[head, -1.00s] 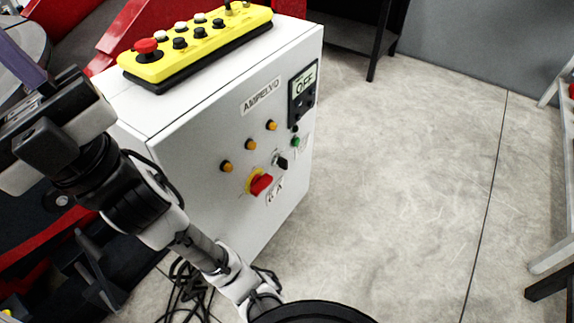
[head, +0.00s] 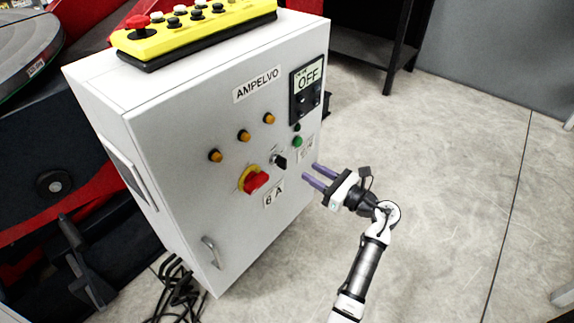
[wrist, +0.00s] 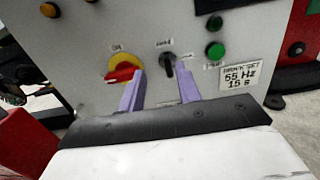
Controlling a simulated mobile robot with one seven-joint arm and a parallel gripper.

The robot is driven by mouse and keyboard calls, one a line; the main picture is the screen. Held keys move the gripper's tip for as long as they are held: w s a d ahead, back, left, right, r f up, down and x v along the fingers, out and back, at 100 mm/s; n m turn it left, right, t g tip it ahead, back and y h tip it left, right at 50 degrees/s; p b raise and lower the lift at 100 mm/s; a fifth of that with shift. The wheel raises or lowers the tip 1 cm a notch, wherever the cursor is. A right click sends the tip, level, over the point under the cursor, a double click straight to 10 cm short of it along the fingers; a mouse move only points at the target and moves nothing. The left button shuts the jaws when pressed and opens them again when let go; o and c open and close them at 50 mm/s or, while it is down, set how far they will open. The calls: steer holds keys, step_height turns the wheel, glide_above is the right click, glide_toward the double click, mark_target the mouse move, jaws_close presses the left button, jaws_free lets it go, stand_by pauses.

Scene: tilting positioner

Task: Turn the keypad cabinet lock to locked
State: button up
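The white cabinet (head: 160,180) has a small black switch (head: 279,161) on a pale round base on its front, which appears to be the lock. In the wrist view the switch (wrist: 168,66) shows its black handle roughly upright; its small labels are too blurred to read. My gripper (head: 310,171) is right of the switch in the head view, its purple fingers pointing at the cabinet front. In the wrist view my gripper (wrist: 161,76) is open and empty, with the switch between and beyond its fingertips. I see no contact.
A red rotary handle on a yellow plate (head: 254,181) is close left of the switch. A green button (head: 297,142) is above right. Several amber lamps (head: 244,135) are above. A yellow control box (head: 200,35) lies on top.

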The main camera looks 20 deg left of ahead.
mark_target(286, 162)
steer(key=shift+h, duration=0.3)
steer(key=f+x, duration=0.1)
steer(key=x, duration=0.7)
steer(key=f+p+x, duration=0.1)
steer(key=x, duration=0.3)
steer(key=shift+w+f, duration=0.3)
steer(key=shift+w, duration=0.05)
steer(key=shift+c, duration=0.2)
jaws_close()
